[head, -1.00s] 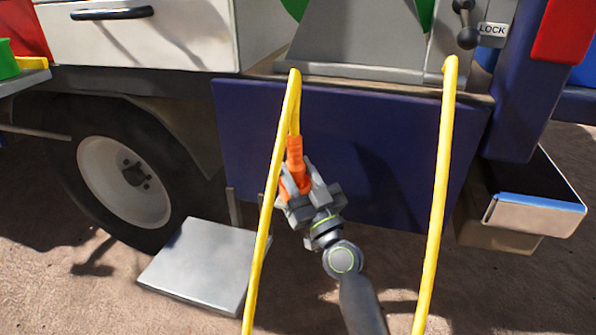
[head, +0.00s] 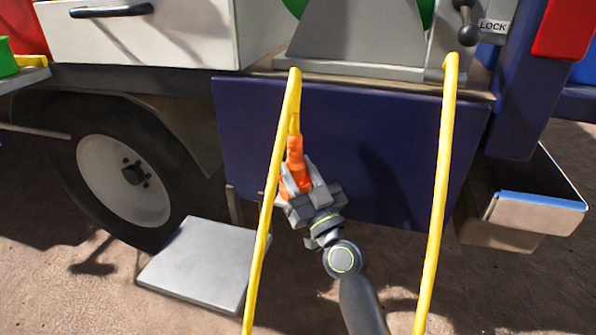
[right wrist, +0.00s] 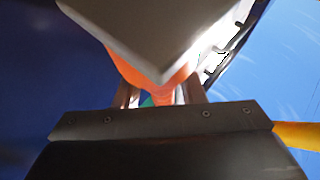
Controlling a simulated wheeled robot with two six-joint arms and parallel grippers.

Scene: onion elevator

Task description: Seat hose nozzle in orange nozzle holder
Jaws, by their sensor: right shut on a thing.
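My right gripper (head: 299,183) is shut on the orange hose nozzle (head: 295,152) in front of the dark blue panel. The nozzle stands roughly upright, and the yellow hose (head: 291,97) joins its top end. In the right wrist view, orange (right wrist: 150,75) shows between the fingers, partly covered by a grey block. I cannot make out the orange nozzle holder as a separate thing; the fingers hide the nozzle's lower part. My left gripper is not in view.
The hose hangs in two yellow strands, one close left of my gripper and one at right (head: 440,180). Behind are a dark blue panel (head: 390,150), a wheel (head: 125,180) and a grey step plate (head: 200,262). A metal-fronted box (head: 535,215) juts out at right.

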